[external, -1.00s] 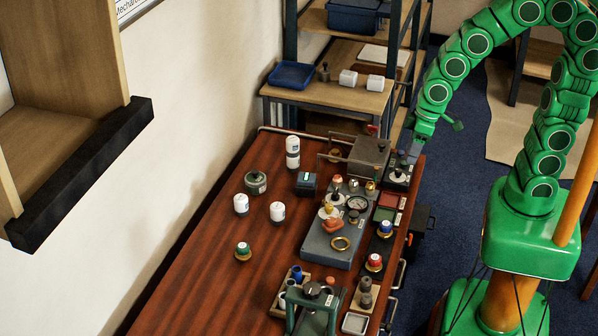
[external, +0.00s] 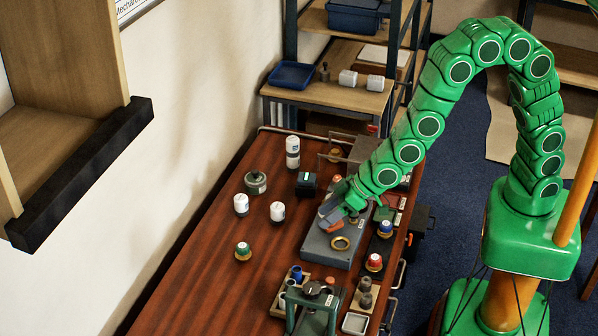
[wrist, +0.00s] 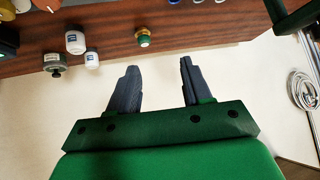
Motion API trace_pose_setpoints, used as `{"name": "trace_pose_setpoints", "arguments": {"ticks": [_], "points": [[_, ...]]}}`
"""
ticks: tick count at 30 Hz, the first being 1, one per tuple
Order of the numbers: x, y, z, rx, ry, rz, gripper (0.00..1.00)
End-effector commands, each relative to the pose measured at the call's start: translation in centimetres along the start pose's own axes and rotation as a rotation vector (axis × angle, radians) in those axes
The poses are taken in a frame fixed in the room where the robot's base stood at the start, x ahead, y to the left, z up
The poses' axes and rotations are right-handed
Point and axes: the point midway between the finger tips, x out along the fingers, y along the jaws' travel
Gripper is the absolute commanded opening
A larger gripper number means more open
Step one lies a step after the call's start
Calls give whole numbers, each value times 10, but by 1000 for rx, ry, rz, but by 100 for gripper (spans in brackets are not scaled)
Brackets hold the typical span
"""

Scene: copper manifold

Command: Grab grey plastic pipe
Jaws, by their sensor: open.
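No grey plastic pipe can be made out with certainty. A thin pale pipe (external: 288,132) lies along the table's far edge in the external view, but its material is unclear. Dark grey cylindrical pieces (external: 365,292) stand on a wooden block near the front. My gripper (external: 327,216) is over the grey plate (external: 322,254) on the table, by an orange-brown part (external: 334,228). In the wrist view my gripper (wrist: 158,68) is open, with nothing between its two dark fingers. My arm hides part of the table behind it.
White jars (external: 241,204), a grey pot (external: 256,183) and a green-gold fitting (external: 243,250) stand on the wooden table's left side. A brass ring (external: 341,243), blue-capped (external: 385,228) and red-capped (external: 375,261) fittings are near my gripper. A green press frame (external: 312,300) stands in front. The table's near left is clear.

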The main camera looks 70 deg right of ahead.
Motion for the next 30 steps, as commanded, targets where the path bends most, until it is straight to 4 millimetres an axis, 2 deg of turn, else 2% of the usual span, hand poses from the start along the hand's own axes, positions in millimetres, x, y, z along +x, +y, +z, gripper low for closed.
{"name": "trace_pose_setpoints", "arguments": {"ticks": [6,15,21,30], "points": [[40,-30,3,-35,115,-8,49],[81,-69,14,-88,281,-15,49],[96,-87,21,-118,368,-21,49],[102,-94,24,-129,405,-23,49]]}}
